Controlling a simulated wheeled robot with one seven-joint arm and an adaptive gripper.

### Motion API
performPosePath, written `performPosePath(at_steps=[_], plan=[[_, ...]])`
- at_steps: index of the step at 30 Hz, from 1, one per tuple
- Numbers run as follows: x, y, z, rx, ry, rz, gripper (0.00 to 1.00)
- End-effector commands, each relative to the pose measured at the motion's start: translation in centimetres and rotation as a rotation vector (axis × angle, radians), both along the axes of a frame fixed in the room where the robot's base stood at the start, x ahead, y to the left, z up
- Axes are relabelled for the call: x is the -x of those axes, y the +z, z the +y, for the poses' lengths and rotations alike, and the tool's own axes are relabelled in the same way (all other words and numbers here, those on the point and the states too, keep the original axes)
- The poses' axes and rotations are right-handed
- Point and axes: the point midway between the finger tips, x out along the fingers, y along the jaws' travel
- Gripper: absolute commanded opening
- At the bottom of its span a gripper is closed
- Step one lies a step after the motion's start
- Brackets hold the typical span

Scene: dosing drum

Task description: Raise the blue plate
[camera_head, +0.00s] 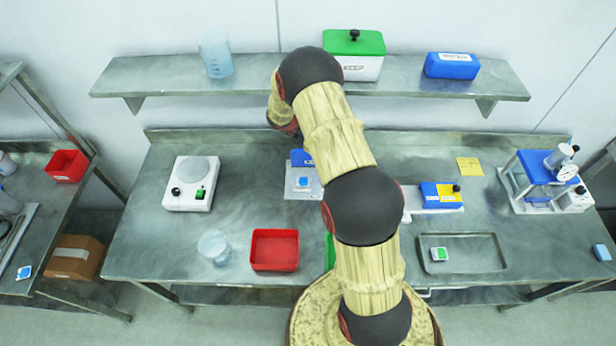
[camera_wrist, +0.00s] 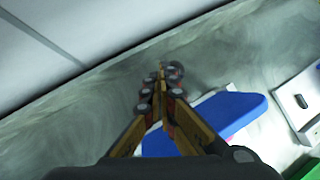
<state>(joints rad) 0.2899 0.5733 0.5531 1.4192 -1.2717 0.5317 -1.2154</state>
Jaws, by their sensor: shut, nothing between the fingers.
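The blue plate (camera_head: 301,158) sits over a light grey base (camera_head: 304,188) near the back middle of the bench, partly hidden by my arm. In the wrist view a large blue plate (camera_wrist: 222,118) lies just beyond and right of my fingers, which cover part of it. My gripper (camera_wrist: 160,80) is shut and empty, its fingertips beside the plate's upper left edge. I cannot tell if they touch it or how high they are.
A scale (camera_head: 192,184) stands left, with a clear beaker (camera_head: 214,246) and red tray (camera_head: 274,250) in front. A blue-topped device (camera_head: 440,196), shallow tray (camera_head: 465,268) and blue press-like device (camera_head: 540,168) stand right. A shelf (camera_head: 210,84) overhangs the back.

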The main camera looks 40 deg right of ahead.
Motion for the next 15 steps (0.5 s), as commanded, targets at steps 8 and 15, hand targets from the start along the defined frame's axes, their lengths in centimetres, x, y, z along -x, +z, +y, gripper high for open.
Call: performPosePath(at_steps=[8,15], plan=[[0.2,1.4,0.9,0.001,0.002,-0.002,0.0],[1.1,4.4,3.2,0.0,0.001,-0.002,0.0]])
